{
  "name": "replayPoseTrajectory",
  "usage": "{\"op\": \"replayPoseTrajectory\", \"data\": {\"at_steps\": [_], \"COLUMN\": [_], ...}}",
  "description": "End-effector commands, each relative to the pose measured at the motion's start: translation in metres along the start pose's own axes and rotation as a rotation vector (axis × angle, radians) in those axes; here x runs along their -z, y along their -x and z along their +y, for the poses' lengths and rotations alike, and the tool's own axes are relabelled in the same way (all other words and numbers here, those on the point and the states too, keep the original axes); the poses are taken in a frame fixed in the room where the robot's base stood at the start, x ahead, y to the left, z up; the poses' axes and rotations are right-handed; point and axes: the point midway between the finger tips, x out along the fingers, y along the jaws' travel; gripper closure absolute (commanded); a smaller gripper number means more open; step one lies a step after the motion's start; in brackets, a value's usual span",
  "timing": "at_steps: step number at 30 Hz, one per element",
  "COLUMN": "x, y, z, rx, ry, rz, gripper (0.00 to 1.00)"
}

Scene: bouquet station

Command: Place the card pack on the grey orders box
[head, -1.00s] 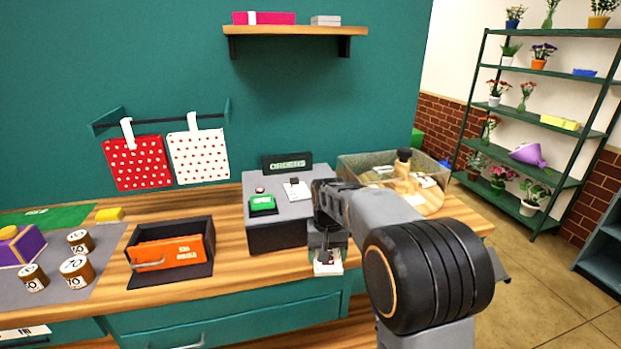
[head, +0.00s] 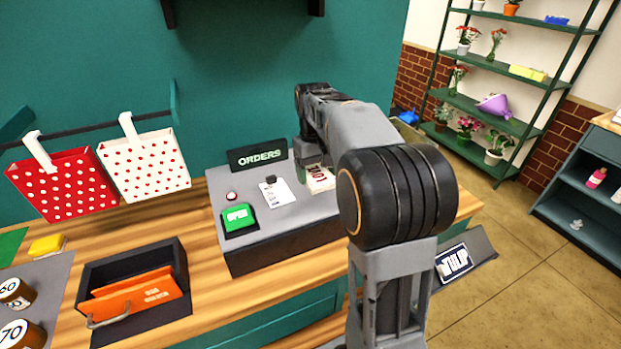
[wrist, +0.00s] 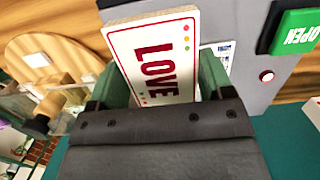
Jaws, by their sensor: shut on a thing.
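The card pack (wrist: 152,60) is white with a red border and the word LOVE. It lies between the green fingers of my gripper (wrist: 163,82), which is shut on it. In the head view the card pack (head: 321,179) hangs below my gripper (head: 313,160), by the back right corner of the grey orders box (head: 292,214). In the wrist view it overlaps the edge of the box (wrist: 254,88). I cannot tell whether it touches the box. My arm hides part of the box's right side.
On the box are a green OPEN sign (head: 238,217), a white paper (head: 277,193) and a small round button (head: 231,196). An ORDERS sign (head: 258,154) stands at its back. A dark tray (head: 173,262) with orange envelopes is to the left. The box's front right top is bare.

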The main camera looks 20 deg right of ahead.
Motion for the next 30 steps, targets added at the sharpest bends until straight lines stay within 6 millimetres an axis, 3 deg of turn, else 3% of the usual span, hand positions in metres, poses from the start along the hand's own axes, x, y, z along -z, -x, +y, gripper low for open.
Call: {"op": "replayPoseTrajectory", "data": {"at_steps": [3, 12, 22, 30], "x": [0.028, 0.062, 0.074, 0.077], "y": [-0.011, -0.048, -0.06, -0.09], "z": [0.009, 0.019, 0.023, 0.023], "rx": [0.001, 0.0, 0.0, 0.0], "ry": [0.0, 0.001, 0.001, 0.001], "rz": [-0.005, 0.0, 0.0, 0.001], "gripper": [0.55, 0.55, 0.55, 0.55]}}
